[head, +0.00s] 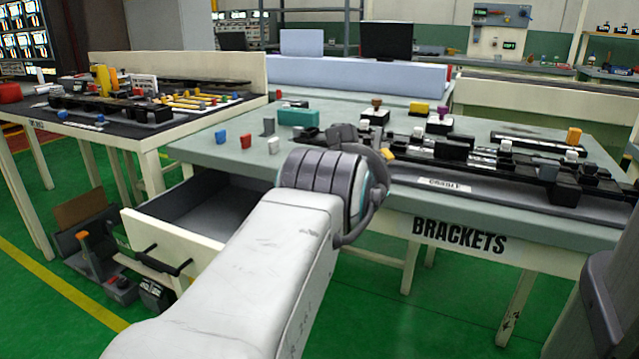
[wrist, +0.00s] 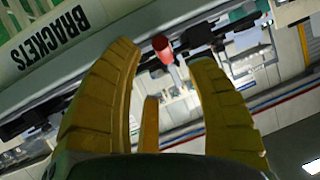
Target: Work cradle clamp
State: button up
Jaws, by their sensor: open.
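A long black fixture (head: 480,170) lies on the grey-green bench marked BRACKETS, with a white label (head: 445,186) that seems to read CRADLE at its front edge. Dark blocks and levers stand along it; I cannot tell which one is the clamp. In the wrist view, my gripper (wrist: 166,62) is open, its yellow fingers apart with nothing between them. A red cylindrical knob (wrist: 162,47) shows beyond the fingertips, apart from them, next to dark fixture parts (wrist: 205,32). In the head view, my arm's wrist hides the fingers and part of the bench.
An open drawer (head: 185,225) juts from the bench's left front. Small red and blue blocks (head: 246,141) and a teal box (head: 298,117) stand on the bench's left. A second cluttered table (head: 150,125) is at left. Green floor is clear in front.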

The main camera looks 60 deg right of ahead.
jog(key=shift+b+x, duration=1.75)
jog(key=shift+x, duration=1.15)
jog(key=shift+c, duration=0.3)
grip_shut()
